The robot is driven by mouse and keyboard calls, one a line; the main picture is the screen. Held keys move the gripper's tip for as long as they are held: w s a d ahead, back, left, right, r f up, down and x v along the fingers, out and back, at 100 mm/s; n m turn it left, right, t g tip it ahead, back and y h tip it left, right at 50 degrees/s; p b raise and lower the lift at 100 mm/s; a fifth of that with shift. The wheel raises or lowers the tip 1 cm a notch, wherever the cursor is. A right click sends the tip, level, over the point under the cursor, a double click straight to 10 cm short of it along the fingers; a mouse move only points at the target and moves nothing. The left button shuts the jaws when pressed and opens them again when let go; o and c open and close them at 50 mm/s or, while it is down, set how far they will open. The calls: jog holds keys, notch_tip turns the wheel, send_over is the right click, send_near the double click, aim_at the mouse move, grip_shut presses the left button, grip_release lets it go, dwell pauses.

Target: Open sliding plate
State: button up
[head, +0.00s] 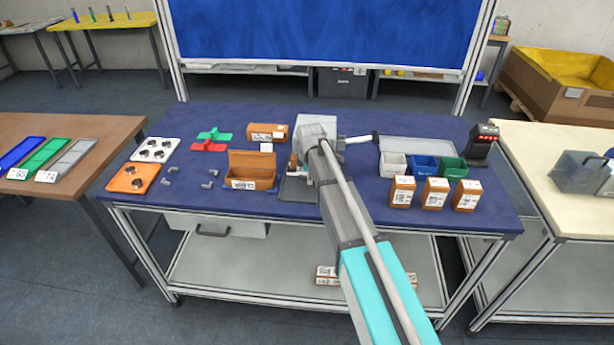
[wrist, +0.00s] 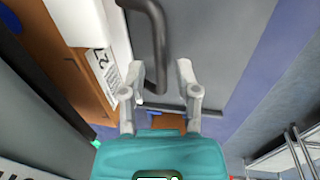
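In the wrist view a grey plate (wrist: 205,45) fills the upper middle, with a dark bent handle (wrist: 156,45) on it. My gripper (wrist: 160,72) is open, its two grey fingers apart. The lower end of the handle shows between the fingers; I cannot tell whether they touch it. In the head view a grey plate (head: 297,191) lies on the blue table, partly hidden by my arm. My fingers are mostly hidden there, behind my wrist.
An open brown box (head: 251,183) stands just left of my arm. White, blue and green bins (head: 422,169) and several labelled brown boxes (head: 434,194) stand to the right. A scanner-like device (head: 481,145) is at the far right. The front table strip (head: 285,207) is clear.

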grip_shut()
jog(key=shift+s, duration=0.1)
jog(key=s, duration=1.1)
jog(key=shift+s+a, duration=0.25)
jog(key=shift+o, duration=1.6)
grip_release()
jog(key=shift+w, duration=0.1)
